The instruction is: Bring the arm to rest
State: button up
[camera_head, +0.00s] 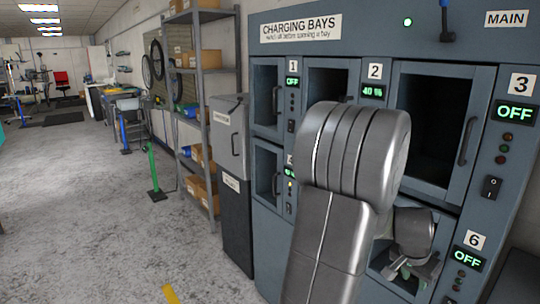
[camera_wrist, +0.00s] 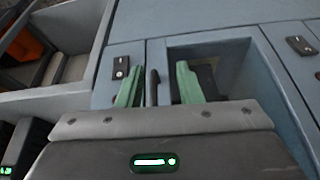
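The grey arm reaches across the charging cabinet (camera_head: 350,28) in the head view and hides part of its middle. My gripper (camera_head: 408,272) is low at the right, in front of the lower bays. In the wrist view my gripper (camera_wrist: 158,85) shows two green fingers standing apart. A dark upright door handle (camera_wrist: 152,86) appears between them; I cannot tell whether they touch it. An open-looking bay with a dark object (camera_wrist: 208,82) inside lies behind the right finger. I see nothing held.
A shelf with boxes (camera_head: 203,120) stands left of the cabinet. The floor (camera_head: 80,215) at left is largely clear.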

jog(key=w+a+m+g+p, duration=0.2)
jog(key=w+a+m, duration=0.2)
jog(key=a+m, duration=0.3)
jog(key=w+a+m+g+p, duration=0.3)
jog(key=a+m, duration=0.3)
jog(key=a, duration=0.9)
jog(key=shift+w+a+m, duration=0.35)
jog(key=shift+w+m, duration=0.05)
jog(key=shift+w, duration=0.1)
jog(key=shift+s, duration=0.1)
